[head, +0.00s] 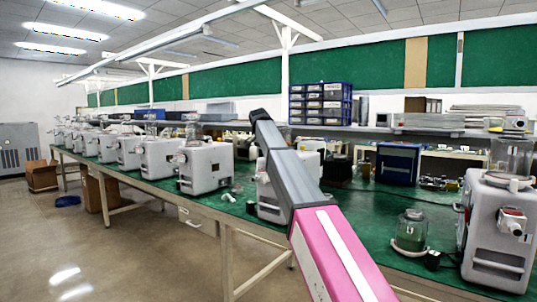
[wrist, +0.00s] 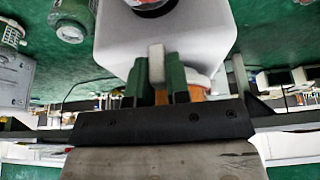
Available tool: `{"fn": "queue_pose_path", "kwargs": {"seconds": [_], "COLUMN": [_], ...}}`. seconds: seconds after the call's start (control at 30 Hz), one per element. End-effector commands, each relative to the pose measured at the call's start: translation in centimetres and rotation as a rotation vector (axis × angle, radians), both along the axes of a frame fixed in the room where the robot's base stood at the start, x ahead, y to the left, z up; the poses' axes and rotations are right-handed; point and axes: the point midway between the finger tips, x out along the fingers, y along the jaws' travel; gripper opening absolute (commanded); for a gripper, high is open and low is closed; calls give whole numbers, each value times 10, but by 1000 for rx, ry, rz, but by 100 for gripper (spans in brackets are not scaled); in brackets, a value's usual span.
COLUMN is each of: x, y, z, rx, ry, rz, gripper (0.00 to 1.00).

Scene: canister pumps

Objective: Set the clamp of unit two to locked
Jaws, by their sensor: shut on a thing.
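In the wrist view, my gripper (wrist: 157,75) has its two green fingers on either side of a small light-grey upright tab, which looks like the clamp lever (wrist: 156,62), and is shut on it. The lever stands in front of a white pump housing (wrist: 115,45). An orange part with a pale rim (wrist: 200,82) sits just right of the fingers, partly hidden by them. In the head view, my arm covers much of a pump unit (head: 270,200) on the bench, and my gripper is hidden there.
Several white pump units line the green bench (head: 345,215) toward the left. A larger unit (head: 500,220) stands at the right. A glass jar (head: 411,228) and a blue box (head: 397,163) stand on the bench. The floor at the front left is clear.

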Motion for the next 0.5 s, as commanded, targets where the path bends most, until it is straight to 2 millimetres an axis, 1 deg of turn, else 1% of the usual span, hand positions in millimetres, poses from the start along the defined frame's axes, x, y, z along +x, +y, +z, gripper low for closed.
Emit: {"fn": "queue_pose_path", "kwargs": {"seconds": [0.07,0.1,0.13,0.17,0.5], "x": [1,1,1,1,0], "y": [1,1,1,1,1], "z": [0,0,0,0,3], "rx": [2,2,2,2,1], "ry": [-2,-2,-2,-2,-1], "rz": [0,0,0,0,1], "gripper": [0,26,36,43,43]}}
